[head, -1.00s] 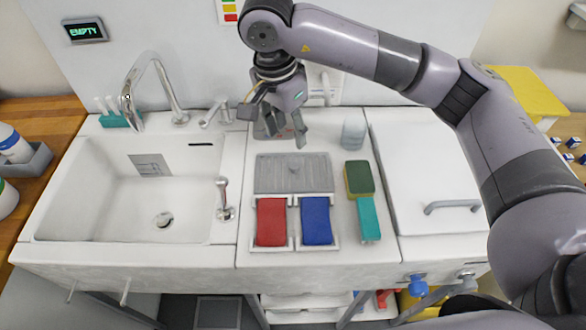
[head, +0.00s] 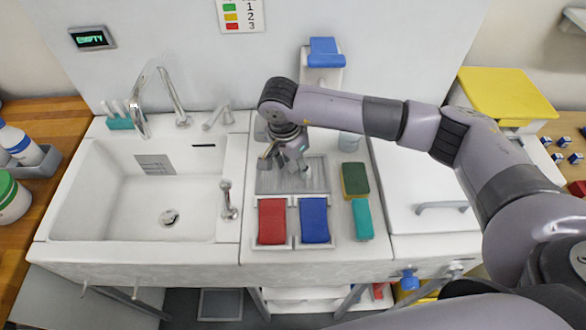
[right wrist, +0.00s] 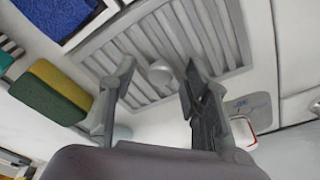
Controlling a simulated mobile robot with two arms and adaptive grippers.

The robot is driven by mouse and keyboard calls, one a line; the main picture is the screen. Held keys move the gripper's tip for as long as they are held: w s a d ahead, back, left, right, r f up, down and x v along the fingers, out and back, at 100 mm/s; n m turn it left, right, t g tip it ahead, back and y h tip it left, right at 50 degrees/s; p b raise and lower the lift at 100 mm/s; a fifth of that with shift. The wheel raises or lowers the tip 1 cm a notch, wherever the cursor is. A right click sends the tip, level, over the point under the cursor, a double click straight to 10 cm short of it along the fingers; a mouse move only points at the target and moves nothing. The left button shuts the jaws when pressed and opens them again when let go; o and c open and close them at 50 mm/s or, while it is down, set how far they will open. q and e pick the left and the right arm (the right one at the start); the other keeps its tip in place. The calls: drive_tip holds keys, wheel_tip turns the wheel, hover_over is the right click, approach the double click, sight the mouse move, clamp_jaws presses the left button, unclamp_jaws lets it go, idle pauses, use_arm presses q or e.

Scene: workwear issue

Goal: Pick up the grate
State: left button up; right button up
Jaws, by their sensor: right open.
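The grate (head: 268,184) is a grey ribbed panel with a small round knob, lying flat on the white counter behind the red and blue cloths. In the right wrist view the grate (right wrist: 213,35) shows its slats, and its knob (right wrist: 159,73) appears between my fingertips. My right gripper (head: 285,166) is open and over the grate; in the right wrist view its two fingers (right wrist: 158,78) are apart, one on each side of the knob. I cannot tell whether they touch the grate. The gripper hides part of it. My left gripper is not in view.
A red cloth (head: 272,221) and a blue cloth (head: 314,219) lie in front. A green-yellow sponge (head: 355,180) and a teal block (head: 362,219) lie right. A clear cup (head: 349,142) stands behind. The sink (head: 120,215) with tap is left; a white lid (head: 425,185) is right.

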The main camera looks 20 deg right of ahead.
clamp_jaws()
idle(0.5)
